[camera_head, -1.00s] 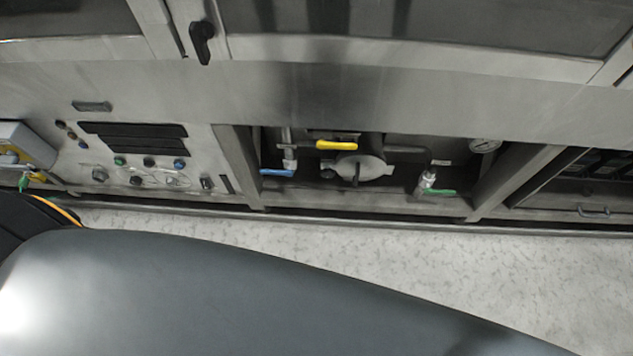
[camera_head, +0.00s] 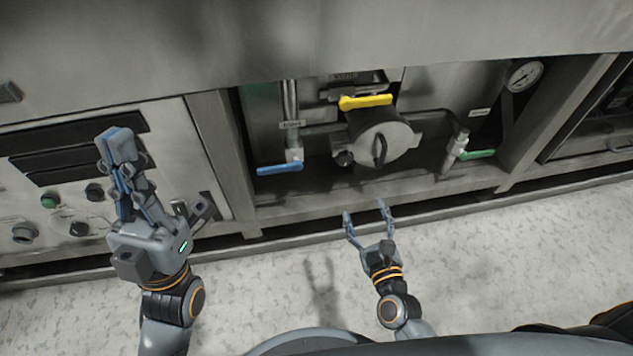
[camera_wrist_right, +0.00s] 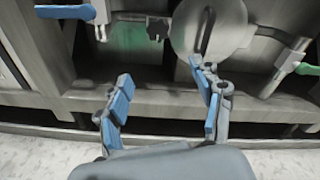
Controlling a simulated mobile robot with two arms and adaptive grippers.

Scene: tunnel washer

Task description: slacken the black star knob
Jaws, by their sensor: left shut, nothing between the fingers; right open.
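The black star knob (camera_head: 344,158) sits at the lower left of the round metal cover (camera_head: 392,143) in the open bay. In the right wrist view the knob (camera_wrist_right: 157,29) shows near the top, left of the cover (camera_wrist_right: 214,24). My right gripper (camera_head: 365,212) is open and empty, below and in front of the bay, apart from the knob. In the right wrist view its two fingers (camera_wrist_right: 164,92) stand wide apart below the knob. My left gripper (camera_head: 119,140) is shut and empty, in front of the control panel at left, well away from the knob.
A yellow lever (camera_head: 365,102) is above the cover. A blue lever (camera_head: 279,169) lies left of the knob and a green lever (camera_head: 478,154) to the right. A gauge (camera_head: 525,75) is at upper right. The bay's lower ledge (camera_head: 400,183) runs below the knob.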

